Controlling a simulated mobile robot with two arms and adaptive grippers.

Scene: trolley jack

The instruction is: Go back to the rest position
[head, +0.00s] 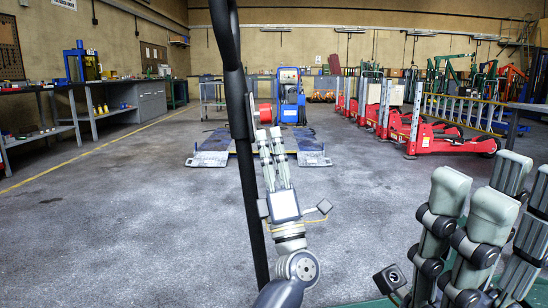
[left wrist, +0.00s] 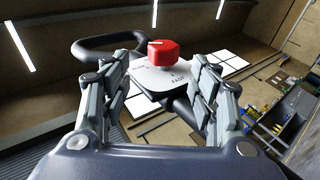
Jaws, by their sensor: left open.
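A dark jack handle pole (head: 242,130) rises through the middle of the head view and out of its top. A red knob (head: 265,113) is beside it; in the left wrist view the red knob (left wrist: 163,54) sits on a pale plate (left wrist: 165,78) beside a black loop handle (left wrist: 95,45). My left gripper (head: 268,132) points up at the knob; in the left wrist view its fingers are apart with the knob showing beyond them, nothing gripped. My right gripper (head: 490,185) is large at the lower right, partly cut off; its opening is unclear.
Red trolley jacks (head: 430,138) stand in a row at the right. A blue machine (head: 290,95) and floor plates (head: 215,150) are ahead. Workbenches (head: 120,98) line the left wall. The floor between is bare.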

